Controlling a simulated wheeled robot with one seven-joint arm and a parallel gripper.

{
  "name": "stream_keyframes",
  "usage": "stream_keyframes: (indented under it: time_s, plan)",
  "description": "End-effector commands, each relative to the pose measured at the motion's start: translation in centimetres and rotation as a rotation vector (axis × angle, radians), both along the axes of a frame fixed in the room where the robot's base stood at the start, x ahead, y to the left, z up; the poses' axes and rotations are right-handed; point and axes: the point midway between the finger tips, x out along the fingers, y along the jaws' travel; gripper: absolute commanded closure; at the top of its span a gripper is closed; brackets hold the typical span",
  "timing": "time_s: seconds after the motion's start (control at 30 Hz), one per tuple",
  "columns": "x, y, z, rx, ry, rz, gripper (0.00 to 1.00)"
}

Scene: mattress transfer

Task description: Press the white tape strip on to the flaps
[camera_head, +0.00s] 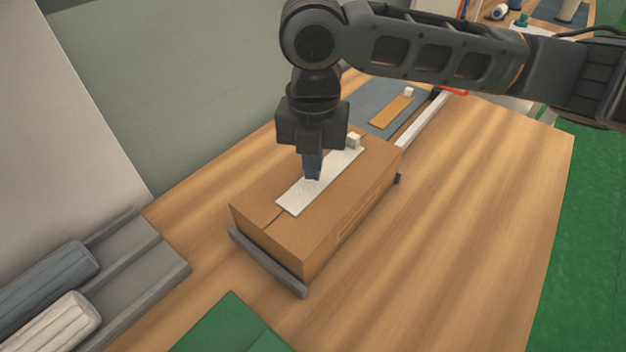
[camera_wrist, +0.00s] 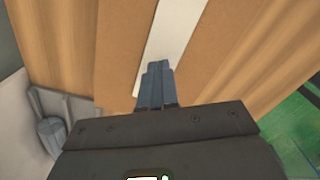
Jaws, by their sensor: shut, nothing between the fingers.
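A closed brown cardboard box (camera_head: 334,232) sits on the wooden table. The white tape strip (camera_head: 293,202) lies along the seam of its top flaps, with a small white block (camera_head: 353,141) at its far end. My gripper (camera_head: 313,178) points down over the middle of the strip, shut and empty. Its fingertips are at or just above the strip; I cannot tell whether they touch. In the wrist view the shut fingers (camera_wrist: 157,72) overlap the white strip (camera_wrist: 172,35), which runs up along the brown box top (camera_wrist: 128,42).
A grey bar (camera_head: 268,262) lies along the box's near end. An orange-brown strip (camera_head: 391,112) with a white block lies on a grey mat behind. Rolls (camera_head: 50,325) rest in a grey rack at left. A green sheet (camera_head: 230,328) lies in front. The table's right side is clear.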

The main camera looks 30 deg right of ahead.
Motion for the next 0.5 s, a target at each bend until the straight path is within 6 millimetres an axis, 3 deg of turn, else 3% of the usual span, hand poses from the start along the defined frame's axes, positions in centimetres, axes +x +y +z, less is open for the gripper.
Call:
stream_keyframes:
  time_s: [0.5]
  plan:
    - [0.01,-0.01,-0.84,0.000,0.000,0.000,1.00]
